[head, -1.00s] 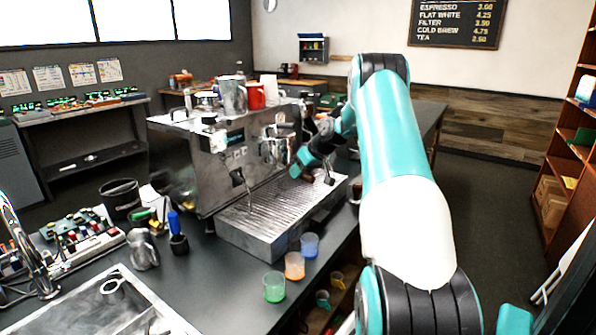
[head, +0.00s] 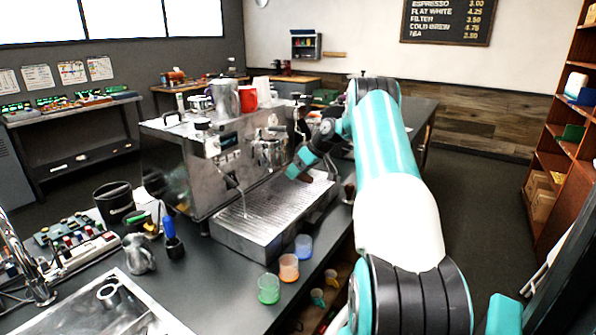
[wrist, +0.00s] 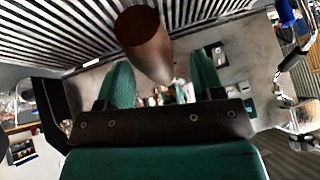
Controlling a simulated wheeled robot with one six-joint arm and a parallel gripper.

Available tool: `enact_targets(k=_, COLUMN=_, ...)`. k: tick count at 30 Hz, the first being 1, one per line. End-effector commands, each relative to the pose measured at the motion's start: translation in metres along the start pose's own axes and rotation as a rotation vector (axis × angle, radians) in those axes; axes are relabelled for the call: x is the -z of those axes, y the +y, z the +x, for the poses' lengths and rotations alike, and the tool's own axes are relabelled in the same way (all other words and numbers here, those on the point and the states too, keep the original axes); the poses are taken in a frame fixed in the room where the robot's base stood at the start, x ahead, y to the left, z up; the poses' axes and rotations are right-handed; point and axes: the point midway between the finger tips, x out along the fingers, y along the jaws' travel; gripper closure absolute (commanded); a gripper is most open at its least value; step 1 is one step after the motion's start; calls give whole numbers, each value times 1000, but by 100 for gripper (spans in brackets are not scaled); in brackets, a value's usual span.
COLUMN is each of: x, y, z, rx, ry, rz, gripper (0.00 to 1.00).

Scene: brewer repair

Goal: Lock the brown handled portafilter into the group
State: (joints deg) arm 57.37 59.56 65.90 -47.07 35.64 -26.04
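The espresso machine (head: 220,165) stands on the dark counter, with its group (head: 268,150) on the front above the ribbed drip tray (head: 262,222). My gripper (head: 296,172) is in front of the machine, above the tray. In the wrist view my gripper (wrist: 162,78) has its two green fingers spread wide. A brown handle (wrist: 144,38) shows between and just beyond the fingers, with a visible gap on both sides. The metal head of this portafilter is out of sight, and I cannot tell whether it is seated in the group.
A green cup (head: 268,289), an orange cup (head: 289,267) and a blue cup (head: 303,247) stand along the counter edge before the tray. A metal pitcher (head: 138,254) and a sink (head: 115,300) are at left. A red cup (head: 247,99) stands on the machine.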

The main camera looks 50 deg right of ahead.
Motion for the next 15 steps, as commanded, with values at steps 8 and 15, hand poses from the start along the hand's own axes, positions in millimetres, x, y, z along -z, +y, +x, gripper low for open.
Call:
enact_targets(k=8, x=-2, y=0, z=1, rx=2, ry=-3, rz=4, gripper=38)
enact_targets(k=15, x=-2, y=1, z=-26, rx=-3, ry=-1, rz=2, gripper=38)
